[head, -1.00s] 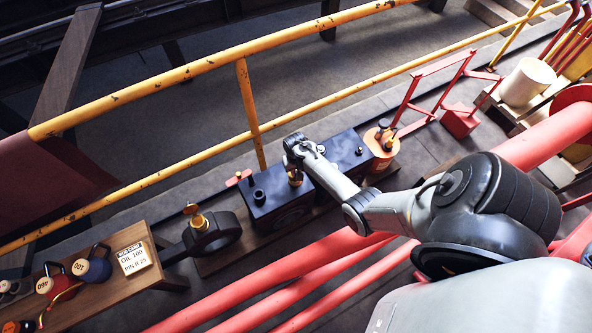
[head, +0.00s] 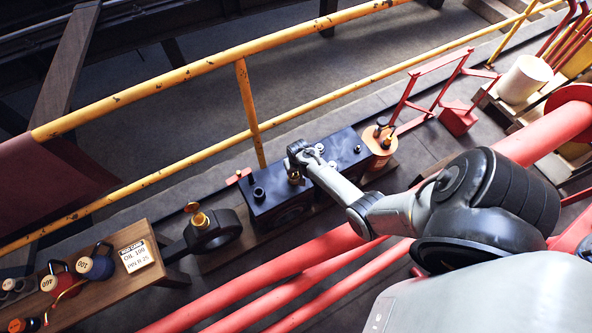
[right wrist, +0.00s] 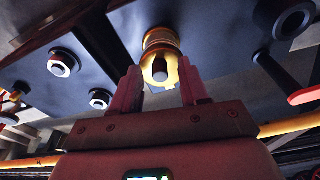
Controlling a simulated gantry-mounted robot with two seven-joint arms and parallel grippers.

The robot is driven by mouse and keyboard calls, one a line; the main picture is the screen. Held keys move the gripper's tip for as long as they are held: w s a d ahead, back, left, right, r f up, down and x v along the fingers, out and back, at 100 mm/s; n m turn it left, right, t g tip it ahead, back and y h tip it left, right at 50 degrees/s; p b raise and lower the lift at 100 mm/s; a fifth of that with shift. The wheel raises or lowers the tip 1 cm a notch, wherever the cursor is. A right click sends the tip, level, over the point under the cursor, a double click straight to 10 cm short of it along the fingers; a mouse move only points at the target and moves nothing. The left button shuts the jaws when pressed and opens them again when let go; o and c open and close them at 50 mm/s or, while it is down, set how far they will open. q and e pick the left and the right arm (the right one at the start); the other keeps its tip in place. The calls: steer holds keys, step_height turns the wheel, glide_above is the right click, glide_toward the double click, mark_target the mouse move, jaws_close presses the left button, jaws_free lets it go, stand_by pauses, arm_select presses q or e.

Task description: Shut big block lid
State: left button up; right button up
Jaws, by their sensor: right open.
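The big block (head: 262,208) is a long dark blue-black box in the middle of the head view, with round fittings on its top. A brass oil cup (head: 294,177) stands on it beside my right gripper (head: 295,168). In the right wrist view the brass cup (right wrist: 160,47) has a notched, open-looking rim and a dark hole or stub in the middle. My right gripper's fingers (right wrist: 161,85) are apart on either side of it, with no clear grip. I cannot tell whether they touch it or where its lid lies. My left gripper is not in view.
A smaller dark round fitting (head: 211,231) with its own brass cup stands left of the block. An orange can (head: 380,140) stands at its right end. A wooden bench (head: 155,277) holds a card and cans. Yellow rails (head: 250,110) run behind; red pipes (head: 300,262) run in front.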

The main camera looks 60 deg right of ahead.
mark_target(297, 177)
step_height(297, 177, up, 11)
steer(key=s+p, duration=0.1)
steer(key=p, duration=0.4)
steer(key=shift+a+f, duration=0.15)
steer(key=shift+a, duration=0.3)
steer(key=shift+s, duration=0.15)
